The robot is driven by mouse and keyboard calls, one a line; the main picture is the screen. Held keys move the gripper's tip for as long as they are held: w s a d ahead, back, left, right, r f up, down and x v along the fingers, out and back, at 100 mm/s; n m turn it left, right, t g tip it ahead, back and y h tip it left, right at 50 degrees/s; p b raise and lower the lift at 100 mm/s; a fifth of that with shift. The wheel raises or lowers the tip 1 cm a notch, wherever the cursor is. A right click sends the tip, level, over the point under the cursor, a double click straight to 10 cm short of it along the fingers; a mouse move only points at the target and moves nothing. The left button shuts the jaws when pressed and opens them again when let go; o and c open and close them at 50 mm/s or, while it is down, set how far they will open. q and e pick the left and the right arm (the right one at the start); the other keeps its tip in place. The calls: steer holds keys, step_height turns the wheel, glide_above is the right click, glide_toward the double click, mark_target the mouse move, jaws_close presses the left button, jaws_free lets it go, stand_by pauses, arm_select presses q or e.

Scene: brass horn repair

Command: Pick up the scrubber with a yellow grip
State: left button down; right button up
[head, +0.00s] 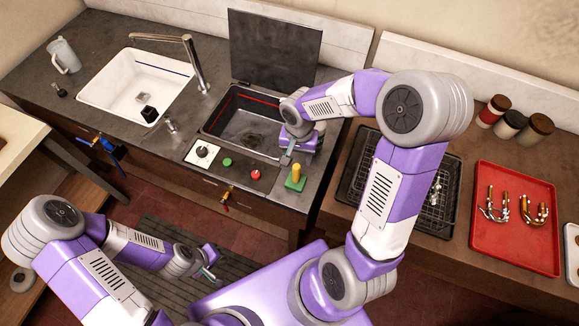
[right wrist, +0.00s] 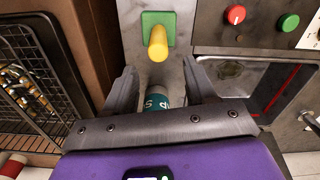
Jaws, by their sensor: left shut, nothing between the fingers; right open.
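The scrubber (head: 295,179) has an upright yellow grip on a flat green base. It stands on the grey counter strip right of the open tank's control panel. In the right wrist view the scrubber (right wrist: 157,42) is at the top middle, just beyond the fingertips. My right gripper (head: 287,158) points down behind the scrubber in the head view; its jaws (right wrist: 160,84) are open and apart from it. My left gripper (head: 212,264) is shut and empty, low over the floor mat, away from the counter.
A teal-banded cylinder (right wrist: 154,98) shows between my right fingers, beyond them. The open tank (head: 243,122) has red (head: 256,175) and green knobs. A wire-rack tray (head: 433,205) and red tray (head: 512,248) with brass parts stand right. Lidded jars (head: 494,110) stand behind.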

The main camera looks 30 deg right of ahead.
mark_target(297, 166)
steer(key=f, duration=0.4)
steer(key=s+a+f, duration=0.1)
steer(key=f, duration=0.1)
steer(key=shift+f, duration=0.4)
steer(key=shift+r, duration=0.1)
jaws_close()
